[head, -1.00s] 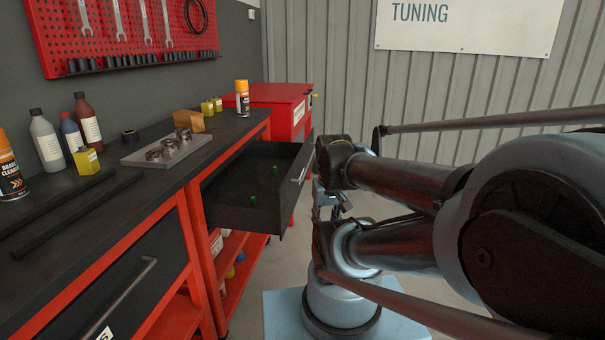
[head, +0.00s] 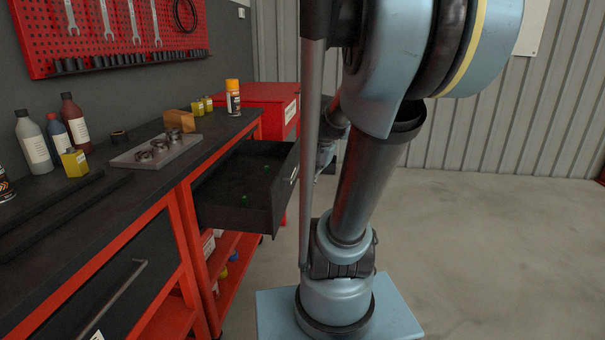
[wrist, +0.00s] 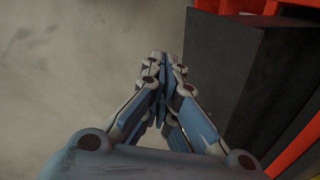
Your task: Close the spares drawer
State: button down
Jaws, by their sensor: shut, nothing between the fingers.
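The spares drawer (head: 232,208) is pulled out from the red-framed bench in the head view. It is black, with small green items (head: 246,197) inside and a light handle on its front, partly hidden behind my arm. In the wrist view my gripper (wrist: 163,58) is shut and empty. A dark box-shaped body, likely the drawer (wrist: 222,65), stands just right of the fingers. I see a gap between it and the fingers, but cannot tell the depth.
The bench top (head: 80,220) holds bottles, a grey tray (head: 157,150) and an orange-capped can (head: 233,98). A second drawer with a bar handle (head: 110,300) is closer, at lower left. A red cabinet (head: 270,100) stands behind. The floor at right (head: 480,260) is clear.

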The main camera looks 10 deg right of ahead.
jog(key=w+d+r+m+y, duration=0.1)
jog(key=w+d+m+y, duration=0.2)
jog(key=w, duration=0.6)
jog(key=w+d+r+m, duration=0.1)
jog(key=w+d+m, duration=0.3)
jog(key=w, duration=0.5)
jog(key=w+d+f+m+t+y, duration=0.1)
jog(key=w+d+f+m+y, duration=0.1)
jog(key=w+d+f+m, duration=0.3)
jog(key=w+d+f+m+t+y, duration=0.1)
jog(key=w+d+m, duration=0.2)
jog(key=w, duration=0.3)
jog(key=w+a+r+x, duration=0.1)
jog(key=a+r+x, duration=0.1)
jog(key=x, duration=1)
